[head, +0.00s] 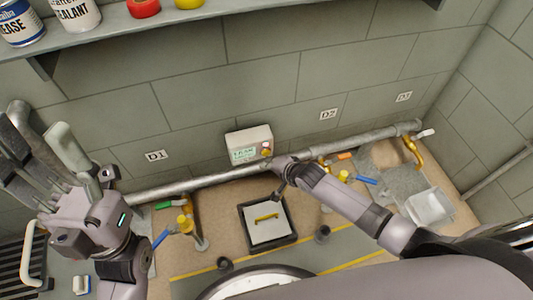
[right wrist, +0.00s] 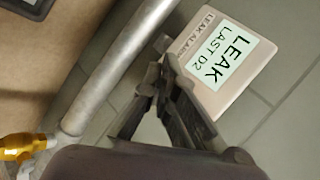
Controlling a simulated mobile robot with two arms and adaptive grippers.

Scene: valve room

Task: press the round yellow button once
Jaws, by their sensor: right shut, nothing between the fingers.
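The round yellow button (head: 266,153) sits on the right part of the front of a pale alarm box (head: 248,136) on the wall, beneath a small reddish part. The box also shows in the right wrist view (right wrist: 243,28), with a display reading "LEAK LAST D2"; the button is not visible there. My right gripper (head: 276,162) is shut and empty, its tips just below and right of the button. I cannot tell whether they touch it. It also shows in the right wrist view (right wrist: 162,45), beside the box.
A grey pipe (head: 220,178) runs along the wall below the box. Valves with green, blue and orange handles stand nearby. A dark-framed hatch with a yellow handle (head: 266,218) and a clear bin (head: 428,207) are on the floor. A shelf (head: 130,27) with cans hangs above.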

